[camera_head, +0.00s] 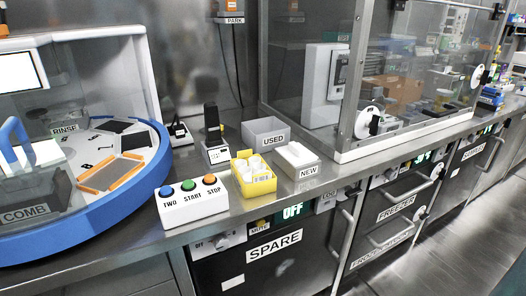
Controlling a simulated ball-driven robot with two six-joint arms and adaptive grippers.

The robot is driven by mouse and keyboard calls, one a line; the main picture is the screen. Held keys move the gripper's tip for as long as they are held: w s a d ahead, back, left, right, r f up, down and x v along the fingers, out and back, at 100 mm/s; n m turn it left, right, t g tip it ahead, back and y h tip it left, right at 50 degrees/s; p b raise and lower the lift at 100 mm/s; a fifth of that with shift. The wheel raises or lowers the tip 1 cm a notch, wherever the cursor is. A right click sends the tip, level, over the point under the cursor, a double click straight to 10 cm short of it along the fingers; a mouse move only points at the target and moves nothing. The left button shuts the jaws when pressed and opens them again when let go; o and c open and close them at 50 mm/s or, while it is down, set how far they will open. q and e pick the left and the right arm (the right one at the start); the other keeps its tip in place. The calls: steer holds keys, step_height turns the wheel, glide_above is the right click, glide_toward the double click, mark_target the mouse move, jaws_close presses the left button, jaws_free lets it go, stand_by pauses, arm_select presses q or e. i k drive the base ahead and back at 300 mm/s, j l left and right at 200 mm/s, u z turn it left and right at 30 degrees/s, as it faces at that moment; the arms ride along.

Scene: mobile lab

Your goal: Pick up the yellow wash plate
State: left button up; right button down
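A yellow open box (241,179) with white pieces in it stands on the steel counter, right of the white button box. A flat plate with an orange-yellow frame (112,172) lies on the round white deck of the blue-rimmed machine at the left. I cannot tell from the labels which of these is called the wash plate. Neither of my grippers is in view, and nothing touches the yellow box or the framed plate.
The button box (192,207) with blue, green and orange buttons stands at the counter's front edge. A grey USED bin (265,133) and a white NEW box (297,160) are close behind and right of the yellow box. A glass-walled cabinet (345,154) stands further right. Handled doors are below.

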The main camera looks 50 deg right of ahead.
mark_target(253, 176)
steer(key=z, duration=1.4)
